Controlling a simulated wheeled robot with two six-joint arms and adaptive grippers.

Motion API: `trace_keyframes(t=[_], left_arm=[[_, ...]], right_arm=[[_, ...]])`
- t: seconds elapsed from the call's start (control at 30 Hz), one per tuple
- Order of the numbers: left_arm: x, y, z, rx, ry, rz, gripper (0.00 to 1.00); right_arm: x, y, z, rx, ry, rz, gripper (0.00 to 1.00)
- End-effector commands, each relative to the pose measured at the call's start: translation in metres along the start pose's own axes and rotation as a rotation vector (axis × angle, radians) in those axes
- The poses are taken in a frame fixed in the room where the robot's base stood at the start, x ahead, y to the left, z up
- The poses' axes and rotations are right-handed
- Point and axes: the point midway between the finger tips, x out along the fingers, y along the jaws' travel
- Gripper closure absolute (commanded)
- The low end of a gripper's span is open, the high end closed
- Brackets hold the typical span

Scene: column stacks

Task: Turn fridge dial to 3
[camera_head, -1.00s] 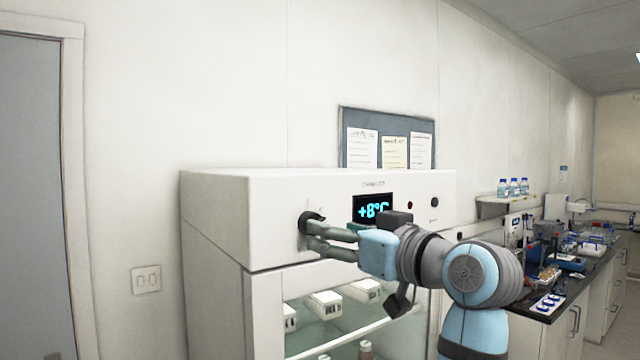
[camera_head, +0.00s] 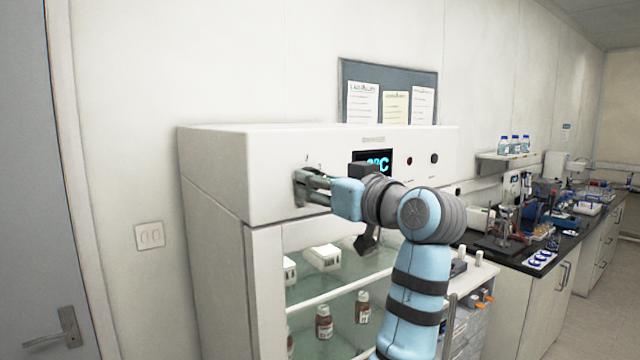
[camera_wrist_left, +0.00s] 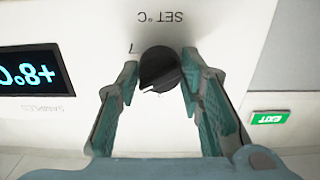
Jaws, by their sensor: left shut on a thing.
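The fridge dial (camera_wrist_left: 160,68) is a round black knob on the white front panel, under the lettering "SET °C", which appears upside down in the wrist view. A small white mark shows near its lower left edge, and a small printed figure stands beside it. My left gripper (camera_wrist_left: 160,60) has one finger on each side of the dial and is shut on it. In the head view my left gripper (camera_head: 303,187) is at the panel's left part and hides most of the dial. The display (camera_wrist_left: 28,77) reads +8 °C; in the head view my arm partly covers it. My right gripper is out of view.
The fridge (camera_head: 215,180) has a glass front with bottles (camera_head: 324,322) and boxes on its shelves. A noticeboard (camera_head: 387,93) is behind it. A lab bench (camera_head: 520,258) with equipment stands to the right, and a grey door (camera_head: 40,180) is at the left.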

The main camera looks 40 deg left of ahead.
Motion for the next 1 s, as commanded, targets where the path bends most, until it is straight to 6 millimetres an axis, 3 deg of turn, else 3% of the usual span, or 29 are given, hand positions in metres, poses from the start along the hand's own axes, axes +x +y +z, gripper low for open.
trace_keyframes(t=[0.43,1.0], left_arm=[[0.000,0.000,0.001,-0.145,0.000,-0.001,0.93],[0.000,0.001,0.001,-0.660,0.001,-0.001,0.93]], right_arm=[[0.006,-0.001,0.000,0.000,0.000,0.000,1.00],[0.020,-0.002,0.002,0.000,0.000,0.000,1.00]])
